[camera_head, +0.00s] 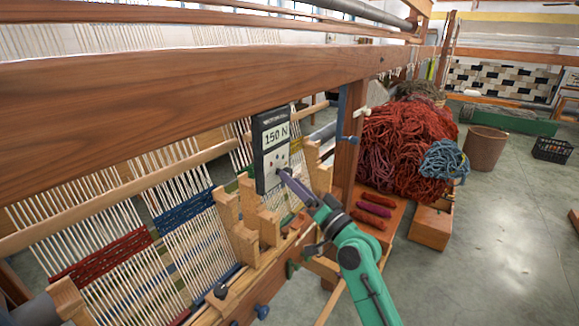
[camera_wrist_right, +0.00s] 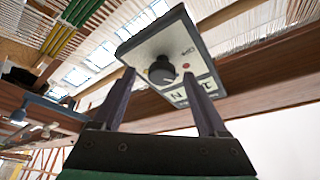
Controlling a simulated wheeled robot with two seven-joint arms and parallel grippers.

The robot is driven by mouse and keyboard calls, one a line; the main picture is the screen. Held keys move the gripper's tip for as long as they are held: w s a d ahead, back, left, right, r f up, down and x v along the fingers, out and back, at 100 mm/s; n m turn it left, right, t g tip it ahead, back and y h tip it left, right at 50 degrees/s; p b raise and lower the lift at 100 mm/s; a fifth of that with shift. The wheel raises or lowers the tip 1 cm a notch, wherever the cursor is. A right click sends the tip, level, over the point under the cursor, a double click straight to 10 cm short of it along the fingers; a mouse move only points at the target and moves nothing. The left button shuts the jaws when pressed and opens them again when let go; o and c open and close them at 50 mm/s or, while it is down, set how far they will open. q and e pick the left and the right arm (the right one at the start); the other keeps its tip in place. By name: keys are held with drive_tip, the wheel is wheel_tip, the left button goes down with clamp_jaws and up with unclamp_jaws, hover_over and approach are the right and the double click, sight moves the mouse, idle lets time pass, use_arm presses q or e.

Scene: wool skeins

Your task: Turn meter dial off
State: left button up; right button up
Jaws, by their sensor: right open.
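The meter (camera_head: 270,131) is a dark box with a white display reading "150 N", hanging by the loom frame. In the right wrist view its light face (camera_wrist_right: 186,47) is upside down, with a round black dial (camera_wrist_right: 161,70) and a small red dot beside it. My right gripper (camera_head: 280,174) reaches up to the meter's lower face. In the wrist view the open fingers (camera_wrist_right: 159,76) appear on either side of the dial, with gaps. I cannot tell how deep they are around it. In the head view the fingertips partly cover the dial area. My left gripper is not in view.
A thick wooden beam (camera_head: 190,90) crosses above. Notched wooden blocks (camera_head: 245,222) stand just left of and below my right gripper, and a post (camera_head: 347,140) stands to its right. Red wool (camera_head: 405,150) is heaped behind. The floor at right is mostly clear.

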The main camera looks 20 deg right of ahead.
drive_tip(key=shift+x, duration=0.85)
drive_tip(key=shift+s+r, duration=0.15)
drive_tip(key=shift+c, duration=0.3)
clamp_jaws()
use_arm(q)
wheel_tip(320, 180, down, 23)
drive_tip(key=b, duration=2.3)
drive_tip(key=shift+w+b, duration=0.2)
drive_tip(key=shift+b, duration=0.2)
use_arm(e)
drive_tip(key=n+y, duration=0.1)
drive_tip(key=n, duration=0.3)
drive_tip(key=n+g+y, duration=0.1)
drive_tip(key=n+y, duration=0.1)
drive_tip(key=n, duration=0.1)
drive_tip(key=n+g+y, duration=0.1)
drive_tip(key=n+y, duration=0.1)
drive_tip(key=n, duration=0.2)
drive_tip(key=shift+d+n, duration=0.15)
drive_tip(key=shift+n, duration=0.15)
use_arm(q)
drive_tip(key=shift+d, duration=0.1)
use_arm(e)
drive_tip(key=shift+o, duration=0.3)
unclamp_jaws()
